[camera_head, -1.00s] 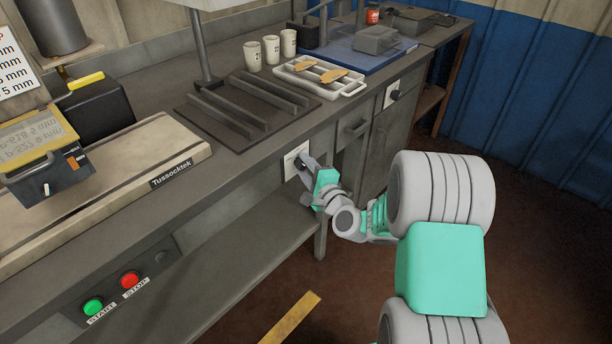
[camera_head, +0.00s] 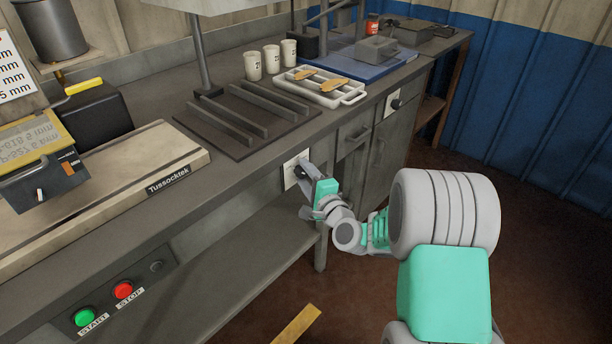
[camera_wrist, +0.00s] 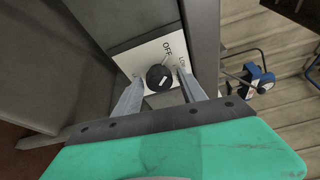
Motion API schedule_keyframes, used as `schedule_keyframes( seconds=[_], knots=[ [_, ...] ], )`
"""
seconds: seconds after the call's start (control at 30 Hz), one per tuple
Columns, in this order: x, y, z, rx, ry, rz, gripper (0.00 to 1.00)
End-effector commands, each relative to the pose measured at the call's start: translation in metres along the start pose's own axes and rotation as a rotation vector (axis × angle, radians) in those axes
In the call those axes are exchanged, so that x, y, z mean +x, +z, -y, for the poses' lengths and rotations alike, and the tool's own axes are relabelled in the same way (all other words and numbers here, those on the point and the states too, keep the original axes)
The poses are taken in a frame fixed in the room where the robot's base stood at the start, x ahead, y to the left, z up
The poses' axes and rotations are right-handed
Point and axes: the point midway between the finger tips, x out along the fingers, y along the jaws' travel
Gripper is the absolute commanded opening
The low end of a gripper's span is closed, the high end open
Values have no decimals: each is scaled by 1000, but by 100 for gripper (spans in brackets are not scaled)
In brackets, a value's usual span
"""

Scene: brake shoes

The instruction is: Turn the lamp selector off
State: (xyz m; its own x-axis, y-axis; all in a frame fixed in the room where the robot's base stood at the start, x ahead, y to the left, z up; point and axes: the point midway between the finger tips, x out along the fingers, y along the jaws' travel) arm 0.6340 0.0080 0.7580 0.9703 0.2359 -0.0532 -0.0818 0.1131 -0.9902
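The selector is a round black knob (camera_wrist: 158,76) on a white plate (camera_wrist: 150,56) marked OFF, with a second label partly visible beside it. A small white mark shows on the knob; I cannot tell which setting it points to. In the head view the plate (camera_head: 289,171) is on the bench front, with the knob mostly hidden by my gripper (camera_head: 304,172). In the wrist view my gripper (camera_wrist: 158,82) is open, with one finger on each side of the knob and what look like narrow gaps between.
A similar knob plate (camera_head: 393,104) is farther right on the bench front. Green START (camera_head: 85,316) and red STOP (camera_head: 123,290) buttons are at lower left. A tray (camera_head: 320,87) and cups (camera_head: 271,59) stand on the bench. A lower shelf (camera_head: 215,265) lies beneath.

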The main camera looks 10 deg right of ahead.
Motion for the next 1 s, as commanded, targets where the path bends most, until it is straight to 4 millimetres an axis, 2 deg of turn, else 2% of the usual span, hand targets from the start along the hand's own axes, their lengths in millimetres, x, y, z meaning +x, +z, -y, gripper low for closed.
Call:
schedule_keyframes(
  seconds=[0.37,0.47,0.7,0.83,1.0],
  knots=[
    [-4,0,-1,2,2,0,56],
    [-19,-1,-1,3,2,-2,56],
    [-66,-2,-1,3,1,-4,56],
    [-77,-1,0,1,0,-1,56],
    [-78,0,0,1,1,0,56]
  ],
)
